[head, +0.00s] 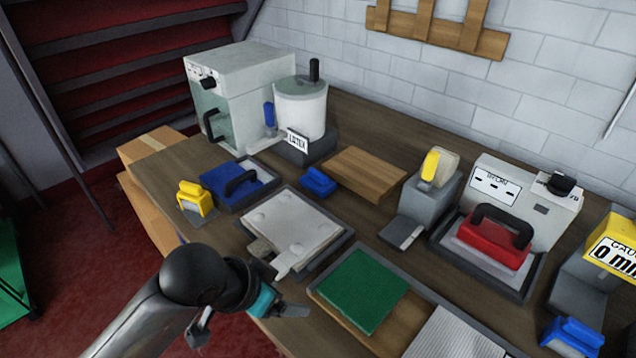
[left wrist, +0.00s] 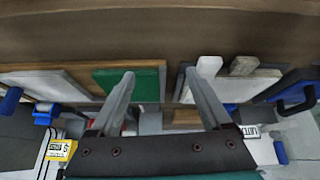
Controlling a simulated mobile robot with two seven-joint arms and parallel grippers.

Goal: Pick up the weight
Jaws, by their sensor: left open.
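The weight appears to be the blue block with a black arched handle (head: 236,184), sitting in a dark-edged tray at the left of the bench. Its handle also shows at the right edge of the left wrist view (left wrist: 296,100). My left gripper (head: 250,322) is open and empty near the bench's front edge, in front of the white board. It is apart from the weight, which lies farther back and to the left in the head view. In the left wrist view its two fingers (left wrist: 160,76) stand spread with nothing between them. My right gripper is not in view.
A white board (head: 295,228) with a pale tab and a green pad (head: 362,288) lie near my left gripper. A yellow-topped block (head: 194,199) stands beside the weight. A LATEX pot (head: 300,108) and white machine (head: 238,85) stand behind. A red iron (head: 494,243) sits at right.

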